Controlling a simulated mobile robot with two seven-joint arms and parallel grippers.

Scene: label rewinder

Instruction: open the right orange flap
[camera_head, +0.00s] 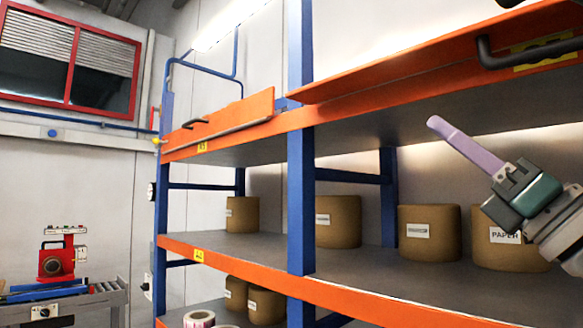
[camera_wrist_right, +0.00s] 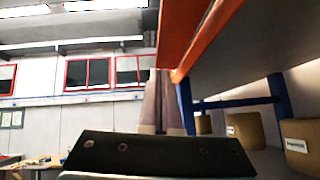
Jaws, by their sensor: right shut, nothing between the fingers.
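The right orange flap (camera_head: 400,72) runs along the upper shelf beam at the top right of the head view. A dark bar handle (camera_head: 525,52) beside a yellow label is on it near the right edge. How far the flap is tilted is hard to tell. My right gripper (camera_head: 434,123) is below the flap and beam, in front of the shelf opening, apart from the handle. Its lilac fingers are together and empty, pointing up and left. In the wrist view the gripper (camera_wrist_right: 161,74) points up beside an orange panel (camera_wrist_right: 185,30). My left gripper is out of view.
A left orange flap (camera_head: 225,118) with its own handle stands on the same beam. A blue upright (camera_head: 300,190) divides the rack. Brown paper rolls (camera_head: 430,250) stand on the middle shelf behind my gripper. A red machine (camera_head: 55,262) stands at far left.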

